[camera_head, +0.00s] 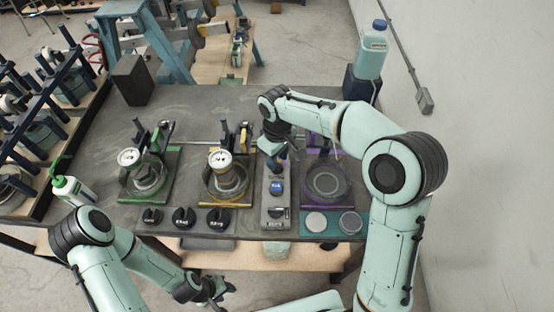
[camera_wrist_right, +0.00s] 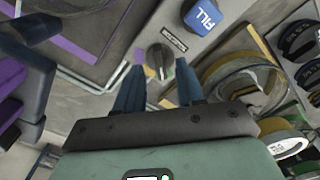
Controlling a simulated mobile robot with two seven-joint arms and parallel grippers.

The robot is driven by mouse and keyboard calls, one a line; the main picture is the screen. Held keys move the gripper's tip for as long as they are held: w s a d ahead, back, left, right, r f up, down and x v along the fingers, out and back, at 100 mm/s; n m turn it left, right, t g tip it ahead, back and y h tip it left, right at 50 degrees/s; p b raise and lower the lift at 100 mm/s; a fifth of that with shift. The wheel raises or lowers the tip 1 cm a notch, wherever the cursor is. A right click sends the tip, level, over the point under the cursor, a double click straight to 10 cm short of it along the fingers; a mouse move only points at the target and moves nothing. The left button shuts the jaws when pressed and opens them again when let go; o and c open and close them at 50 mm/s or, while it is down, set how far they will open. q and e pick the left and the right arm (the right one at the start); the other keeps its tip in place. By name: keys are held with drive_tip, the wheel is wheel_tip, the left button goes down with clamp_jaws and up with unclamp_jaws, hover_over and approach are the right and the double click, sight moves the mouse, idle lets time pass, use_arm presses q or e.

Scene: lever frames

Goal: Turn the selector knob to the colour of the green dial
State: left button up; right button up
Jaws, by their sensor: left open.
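The selector knob (camera_wrist_right: 160,58) is a round dark knob with a light pointer line, on a grey panel (camera_wrist_right: 198,47) in the right wrist view. A purple mark lies on its left and a small green mark near its lower right. In the head view the grey panel (camera_head: 276,200) stands mid-table; my right gripper (camera_head: 274,150) hides the knob. The right fingers (camera_wrist_right: 158,88) are apart, with the knob just beyond the gap, not gripped. The green station's white dial (camera_head: 128,157) is at left; its reading is too small to tell. My left gripper (camera_head: 215,291) is open and empty near the front.
A blue FILL button (camera_wrist_right: 204,14) is on the same panel. A yellow-based station (camera_head: 228,197) stands left of the panel, a purple-based one (camera_head: 325,184) right of it. Several black weights (camera_head: 184,217) line the front edge. A white bottle (camera_head: 72,190) is at left.

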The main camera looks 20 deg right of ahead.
use_arm(q)
drive_tip(key=shift+w+r+p, duration=0.65)
drive_tip(key=shift+w+r, duration=0.25)
drive_tip(key=shift+w, duration=0.2)
use_arm(e)
wheel_tip(320, 180, up, 11)
drive_tip(key=shift+r, duration=0.15)
